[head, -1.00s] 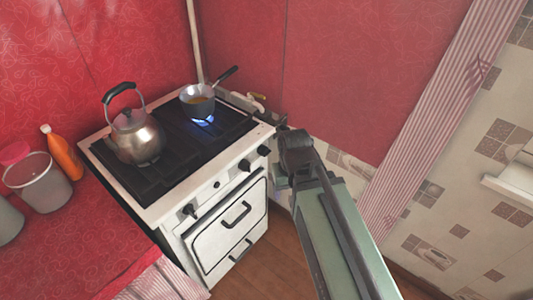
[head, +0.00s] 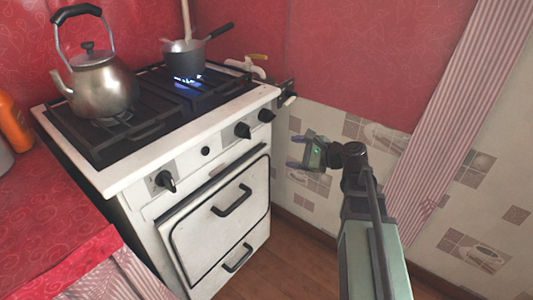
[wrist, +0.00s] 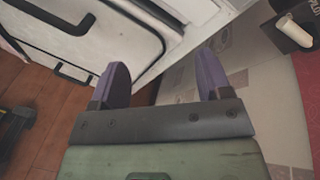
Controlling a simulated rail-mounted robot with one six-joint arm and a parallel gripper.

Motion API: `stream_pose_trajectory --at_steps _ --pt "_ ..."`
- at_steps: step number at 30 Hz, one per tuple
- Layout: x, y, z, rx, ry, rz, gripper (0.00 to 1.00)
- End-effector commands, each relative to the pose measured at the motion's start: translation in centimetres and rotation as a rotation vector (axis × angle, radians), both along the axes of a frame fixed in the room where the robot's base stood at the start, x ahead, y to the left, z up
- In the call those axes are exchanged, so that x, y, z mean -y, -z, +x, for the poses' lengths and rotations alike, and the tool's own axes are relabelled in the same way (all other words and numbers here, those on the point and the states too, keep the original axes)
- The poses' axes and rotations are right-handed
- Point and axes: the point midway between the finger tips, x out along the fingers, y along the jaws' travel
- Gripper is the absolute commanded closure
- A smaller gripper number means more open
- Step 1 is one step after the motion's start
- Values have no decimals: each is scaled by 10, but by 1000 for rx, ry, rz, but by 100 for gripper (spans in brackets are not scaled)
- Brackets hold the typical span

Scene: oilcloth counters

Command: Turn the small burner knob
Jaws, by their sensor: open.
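The white stove (head: 140,170) has black knobs on its front panel: a left knob (head: 165,181), a right-middle knob (head: 243,130) and a far-right knob (head: 266,115). A small round black piece (head: 206,151) sits between them. I cannot tell which knob belongs to the small burner. A blue flame (head: 188,79) burns under the saucepan (head: 184,58). My gripper (head: 293,152) is open and empty, right of the stove front and lower than the far-right knob, apart from it. In the wrist view, its two purple fingers (wrist: 163,68) are spread; no knob is clearly visible there.
A steel kettle (head: 103,85) stands on the left grate. An orange bottle (head: 13,122) is on the red counter (head: 60,220) at left. A pipe fitting with a white end (head: 288,99) juts out right of the stove. Oven handles (head: 232,200) project from its front.

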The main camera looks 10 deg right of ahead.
Motion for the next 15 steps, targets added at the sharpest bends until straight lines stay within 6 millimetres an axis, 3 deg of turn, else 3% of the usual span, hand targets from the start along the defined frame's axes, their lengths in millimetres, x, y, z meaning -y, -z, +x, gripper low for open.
stream_pose_trajectory --at_steps 1,3,5,15 --pt "5 -18 15 -50 87 224 29" --pt "9 -49 25 -138 166 498 29" --pt "11 -58 27 -201 201 633 29" --pt "4 -58 39 -271 221 707 29"
